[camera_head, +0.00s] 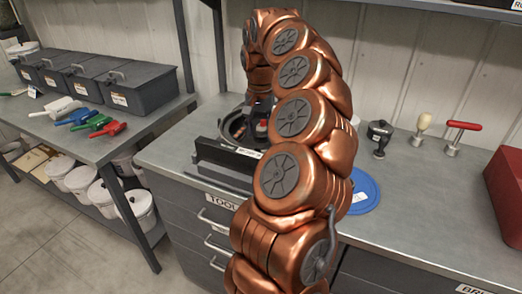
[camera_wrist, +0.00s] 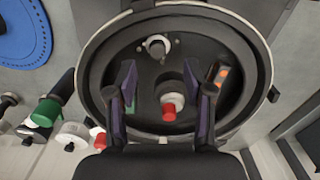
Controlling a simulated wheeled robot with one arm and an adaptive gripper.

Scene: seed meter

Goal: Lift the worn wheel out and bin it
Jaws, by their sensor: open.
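The round seed meter housing (camera_wrist: 262,75) fills the middle of the wrist view, its dark inside facing the camera. It holds a metal hub (camera_wrist: 157,46), a red-tipped part (camera_wrist: 170,103) and an orange-marked block (camera_wrist: 221,75). My gripper (camera_wrist: 159,78) is open and empty over it, with purple-padded fingers either side of the red-tipped part; contact cannot be told. In the head view the housing (camera_head: 232,126) is partly hidden by my arm. A blue disc with edge holes (camera_wrist: 22,30) lies outside the housing; it also shows in the head view (camera_head: 366,197). I cannot make out a separate wheel inside the housing.
Several knobbed tools, including a red T-handled one (camera_head: 462,128), stand behind the blue disc. A red box (camera_head: 507,195) is at the right. Grey bins (camera_head: 138,88) and white buckets (camera_head: 82,178) are at the left bench.

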